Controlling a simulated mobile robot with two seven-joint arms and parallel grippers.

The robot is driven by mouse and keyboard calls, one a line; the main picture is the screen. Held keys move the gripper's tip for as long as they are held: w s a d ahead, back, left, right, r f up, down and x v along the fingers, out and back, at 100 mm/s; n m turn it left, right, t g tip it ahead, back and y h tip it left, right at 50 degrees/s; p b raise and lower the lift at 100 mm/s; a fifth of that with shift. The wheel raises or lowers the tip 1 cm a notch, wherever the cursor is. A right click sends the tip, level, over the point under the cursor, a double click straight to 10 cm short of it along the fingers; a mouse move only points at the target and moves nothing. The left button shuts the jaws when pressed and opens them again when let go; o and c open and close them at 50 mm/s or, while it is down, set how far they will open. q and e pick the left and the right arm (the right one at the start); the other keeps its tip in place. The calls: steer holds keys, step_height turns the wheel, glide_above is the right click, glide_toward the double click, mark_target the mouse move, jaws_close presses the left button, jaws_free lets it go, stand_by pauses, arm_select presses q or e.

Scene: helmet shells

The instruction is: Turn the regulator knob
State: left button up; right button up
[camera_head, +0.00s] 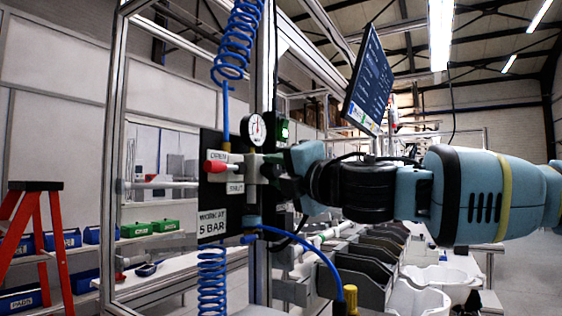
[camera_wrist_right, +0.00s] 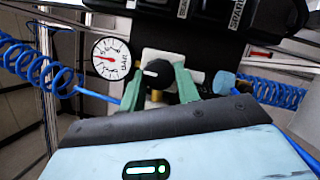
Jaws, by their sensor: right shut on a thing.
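The regulator knob (camera_wrist_right: 157,73) is black with a white mark and sits on a pale regulator block in the right wrist view. The two green fingers of my right gripper (camera_wrist_right: 160,82) stand on either side of it, shut on it. In the head view my right gripper (camera_head: 280,168) reaches in from the right to the regulator and hides the knob. The round pressure gauge (camera_head: 253,130) is just above the regulator, and it also shows in the right wrist view (camera_wrist_right: 110,60) with a red needle. My left gripper is not in view.
A dark panel carries a "WORK AT 5 BAR" label (camera_head: 212,222) and a red-handled valve (camera_head: 215,166) left of the regulator. Blue coiled hoses (camera_head: 237,40) run above and below. A monitor (camera_head: 369,82) hangs above my right arm. A red stepladder (camera_head: 35,245) stands at far left.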

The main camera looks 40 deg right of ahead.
steer(key=m+p, duration=0.1)
steer(key=m+g+p, duration=0.1)
steer(key=m, duration=0.1)
steer(key=shift+s+r+h, duration=0.1)
steer(key=shift+r+h, duration=0.2)
steer(key=shift+m+g+p, duration=0.4)
steer(key=shift+m, duration=0.5)
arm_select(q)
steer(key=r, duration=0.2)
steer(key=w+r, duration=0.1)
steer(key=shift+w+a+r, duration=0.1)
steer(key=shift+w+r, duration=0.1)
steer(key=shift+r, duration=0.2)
arm_select(e)
steer(key=shift+f+m, duration=0.1)
steer(key=shift+m, duration=0.3)
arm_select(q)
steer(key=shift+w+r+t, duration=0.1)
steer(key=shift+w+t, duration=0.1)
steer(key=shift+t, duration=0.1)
arm_select(e)
steer(key=o, duration=1)
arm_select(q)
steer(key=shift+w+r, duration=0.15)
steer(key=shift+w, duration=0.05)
